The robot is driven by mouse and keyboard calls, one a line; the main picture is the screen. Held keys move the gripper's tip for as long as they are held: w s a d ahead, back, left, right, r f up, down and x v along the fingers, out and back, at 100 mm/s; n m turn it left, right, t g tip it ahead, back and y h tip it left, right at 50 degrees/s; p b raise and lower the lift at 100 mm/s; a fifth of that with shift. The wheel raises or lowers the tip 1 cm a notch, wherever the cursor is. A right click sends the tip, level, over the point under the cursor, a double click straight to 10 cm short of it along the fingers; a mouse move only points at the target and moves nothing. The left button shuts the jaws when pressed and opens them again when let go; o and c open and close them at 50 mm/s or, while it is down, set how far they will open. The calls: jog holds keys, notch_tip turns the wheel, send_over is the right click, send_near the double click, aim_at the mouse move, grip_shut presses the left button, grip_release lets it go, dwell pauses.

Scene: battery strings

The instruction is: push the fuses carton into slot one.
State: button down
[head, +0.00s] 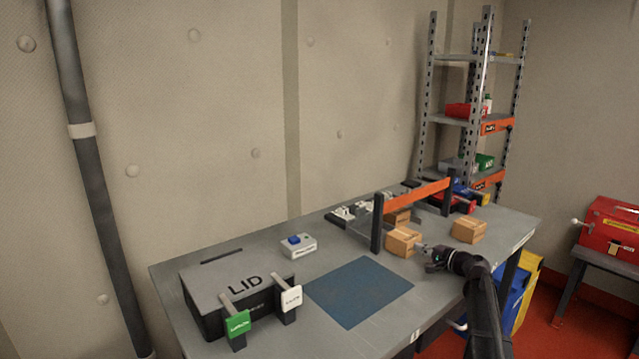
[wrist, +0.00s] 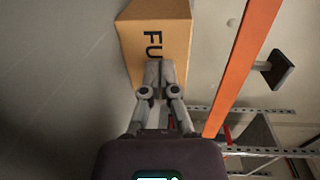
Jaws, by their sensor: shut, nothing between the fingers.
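The fuses carton, a brown box with the letters "FU" showing (wrist: 150,38), is ahead of my fingertips in the wrist view. In the head view the matching carton (head: 402,242) appears to sit on the bench by the near black post of the orange-barred frame. My gripper (head: 424,249) is just right of it, low over the bench. In the wrist view my gripper (wrist: 158,66) is shut and empty, its tips overlapping the carton's lettered face. I cannot tell whether they touch it. Slot one's marking cannot be made out.
A second carton (head: 468,231) stands right of my gripper, and another (head: 398,217) sits behind the frame's orange bar (head: 418,194). A blue mat (head: 358,292) lies clear at the front. A lidded box (head: 238,293) and a blue-button box (head: 298,246) stand left.

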jog(key=shift+w+a, duration=0.4)
jog(key=shift+w, duration=0.1)
jog(key=shift+w+a, duration=0.45)
jog(key=shift+w, duration=0.1)
jog(key=shift+w+a, duration=0.45)
jog(key=shift+w, duration=0.05)
jog(key=shift+w+a, duration=0.5)
jog(key=shift+w, duration=0.05)
jog(key=shift+w+a, duration=0.4)
jog(key=shift+w, duration=0.15)
jog(key=shift+w+a, duration=0.5)
jog(key=shift+w+a, duration=0.4)
jog(key=shift+w, duration=0.15)
jog(key=shift+x, duration=1.05)
jog(key=shift+w+a+r, duration=0.1)
jog(key=shift+w+a, duration=0.4)
jog(key=shift+w, duration=0.05)
